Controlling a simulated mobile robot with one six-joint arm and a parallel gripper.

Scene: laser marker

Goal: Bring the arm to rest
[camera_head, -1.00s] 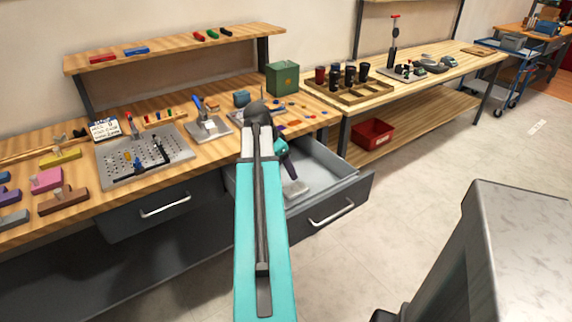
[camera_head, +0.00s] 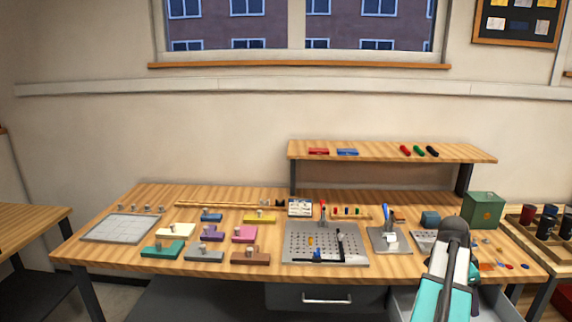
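My teal and grey arm (camera_head: 447,275) rises from the bottom edge at the lower right. Its dark rounded joint (camera_head: 455,226) is in front of the right part of the workbench (camera_head: 75,246). The gripper at its end is not visible; the arm hides it or it lies out of frame. I cannot tell what it holds, if anything.
An open drawer (camera_head: 492,303) shows partly around the arm; a shut drawer (camera_head: 327,299) is left of it. The bench holds coloured blocks, a perforated plate (camera_head: 297,243), a grey plate (camera_head: 110,229) and a green box (camera_head: 483,210). A shelf (camera_head: 380,151) stands behind.

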